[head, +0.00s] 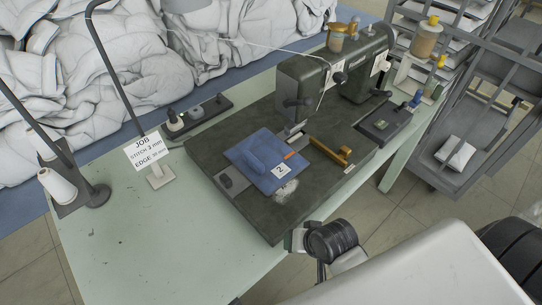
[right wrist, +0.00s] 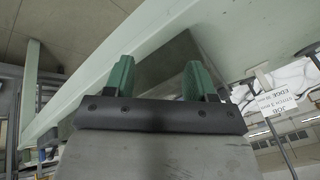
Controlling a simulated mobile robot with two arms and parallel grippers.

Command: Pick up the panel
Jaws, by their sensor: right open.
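The blue panel (head: 262,153) lies flat on the dark bed plate (head: 232,202) of the sewing machine (head: 318,82). It has a folded blue piece on it, a white tag marked 2 and a small orange strip. My right gripper shows in the right wrist view (right wrist: 158,80) with its two green fingers apart and nothing between them. It is close to the table's underside or edge. In the head view my right wrist is at the table's front edge, below the panel and apart from it; its fingers are mostly hidden. My left gripper is not in view.
A job sign (head: 148,150) and a thread cone (head: 58,186) stand on the left of the pale green table (head: 150,245). A brass guide (head: 330,152) lies just right of the panel. White duvet heaps (head: 90,70) lie behind. A grey rack (head: 470,130) stands at right.

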